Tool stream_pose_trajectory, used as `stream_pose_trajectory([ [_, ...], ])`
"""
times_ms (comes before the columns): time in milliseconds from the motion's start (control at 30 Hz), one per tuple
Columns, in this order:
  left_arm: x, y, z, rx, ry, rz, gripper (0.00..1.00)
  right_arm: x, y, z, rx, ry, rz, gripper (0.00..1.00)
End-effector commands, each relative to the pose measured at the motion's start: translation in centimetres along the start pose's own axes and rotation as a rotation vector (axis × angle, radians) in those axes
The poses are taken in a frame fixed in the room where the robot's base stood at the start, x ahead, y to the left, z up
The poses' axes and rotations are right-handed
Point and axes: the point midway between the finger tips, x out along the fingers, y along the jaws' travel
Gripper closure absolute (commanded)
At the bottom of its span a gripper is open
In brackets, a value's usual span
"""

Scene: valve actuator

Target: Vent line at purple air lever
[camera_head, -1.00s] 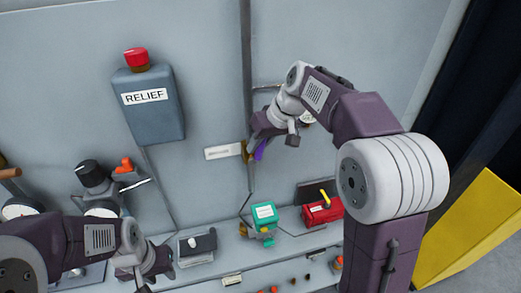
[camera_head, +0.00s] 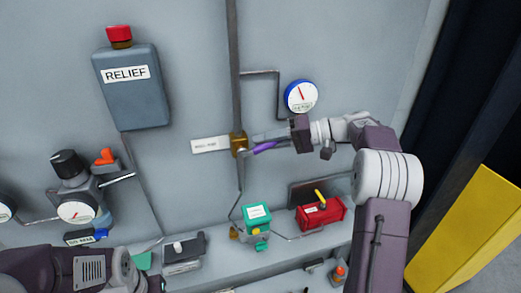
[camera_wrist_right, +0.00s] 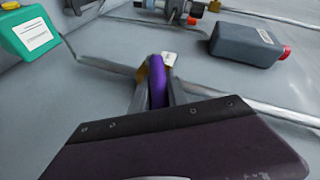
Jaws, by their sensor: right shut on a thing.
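The purple lever (camera_head: 264,147) sticks out to the right from a brass valve (camera_head: 238,143) on the vertical pipe in the head view. My right gripper (camera_head: 268,141) reaches in from the right and is shut on the lever. In the right wrist view the purple lever (camera_wrist_right: 158,85) stands between the two fingers (camera_wrist_right: 157,98), with the brass body partly hidden behind it. My left gripper is low at the left in the head view; its fingertips (camera_head: 155,284) are at the bottom and its jaws are unclear.
A round blue-rimmed gauge (camera_head: 301,97) is just above my right wrist. A grey RELIEF box (camera_head: 133,90) with a red button hangs at the upper left. A green box (camera_head: 256,217) and a red box (camera_head: 320,214) with a yellow handle stand on the ledge below.

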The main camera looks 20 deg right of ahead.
Motion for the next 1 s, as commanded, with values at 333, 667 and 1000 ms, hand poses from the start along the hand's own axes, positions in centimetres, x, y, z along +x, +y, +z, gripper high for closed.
stream_pose_trajectory([
  [333, 5.2, -0.1, 0.5, 0.000, 0.000, 0.000, 0.64, 0.2, 2.6, 1.0, 0.102, 0.061, -0.227, 1.00],
  [667, 7.2, -0.1, 0.7, 0.000, 0.000, 0.000, 0.64, 0.3, 3.1, 1.2, 0.149, 0.093, -0.340, 1.00],
  [1000, 7.5, -0.1, 0.8, 0.000, 0.000, 0.000, 0.64, 0.4, 3.1, 1.2, 0.165, 0.099, -0.368, 1.00],
])
